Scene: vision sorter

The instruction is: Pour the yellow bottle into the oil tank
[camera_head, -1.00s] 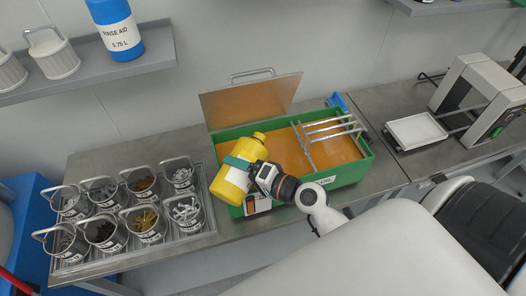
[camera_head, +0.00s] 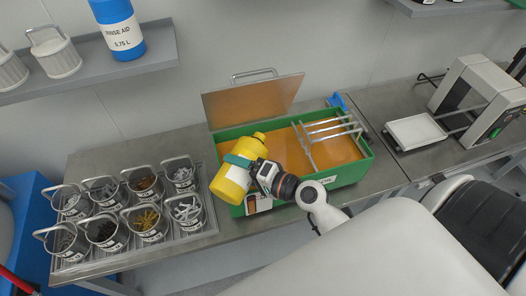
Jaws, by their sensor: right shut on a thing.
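The yellow bottle (camera_head: 231,184) is tilted, with its neck end up and to the right, over the front left part of the oil tank. My right gripper (camera_head: 243,163) is shut on the bottle around its upper part. The oil tank is a green box (camera_head: 345,178) filled with orange-brown liquid, with its lid (camera_head: 252,102) raised at the back. A metal rack (camera_head: 330,130) lies across its right side. Whether liquid leaves the bottle cannot be seen. My left gripper is not in view.
Several metal baskets of small parts (camera_head: 146,222) stand in a tray left of the tank. A blue rinse aid bottle (camera_head: 118,30) stands on the shelf above. A grey machine with a white tray (camera_head: 416,131) is at the right.

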